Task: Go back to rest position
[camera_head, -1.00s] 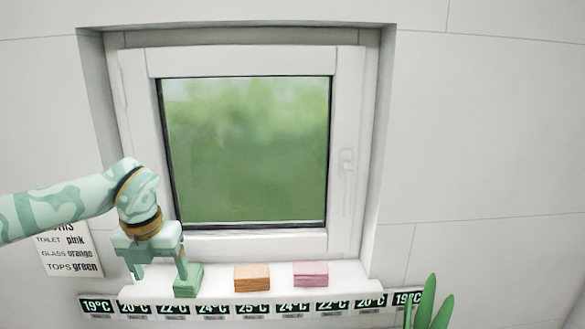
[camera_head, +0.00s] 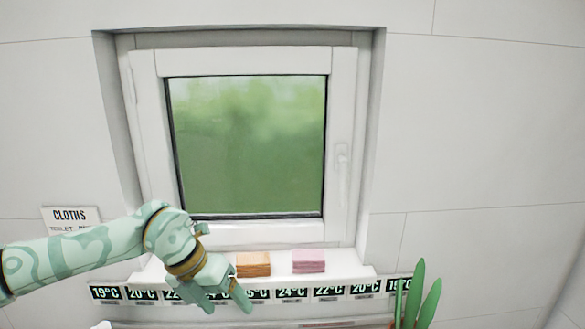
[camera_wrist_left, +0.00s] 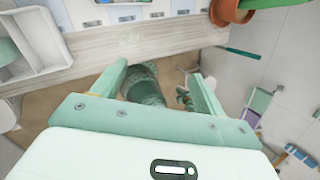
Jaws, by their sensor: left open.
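My left gripper (camera_head: 226,298) is open and points down in front of the window sill. In the left wrist view its two fingers (camera_wrist_left: 160,80) stand apart, with no held object visible between them. An orange cloth stack (camera_head: 253,264) and a pink cloth stack (camera_head: 308,261) lie on the sill (camera_head: 345,262). The gripper is just left of and below the orange stack in the picture. The green cloth stack is hidden behind my left arm. My right gripper is not in view.
A strip of temperature labels (camera_head: 291,292) runs along the sill front. A green plant (camera_head: 418,300) stands at lower right; its orange pot (camera_wrist_left: 232,12) shows in the wrist view. A white divided tray (camera_wrist_left: 28,45) is there too.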

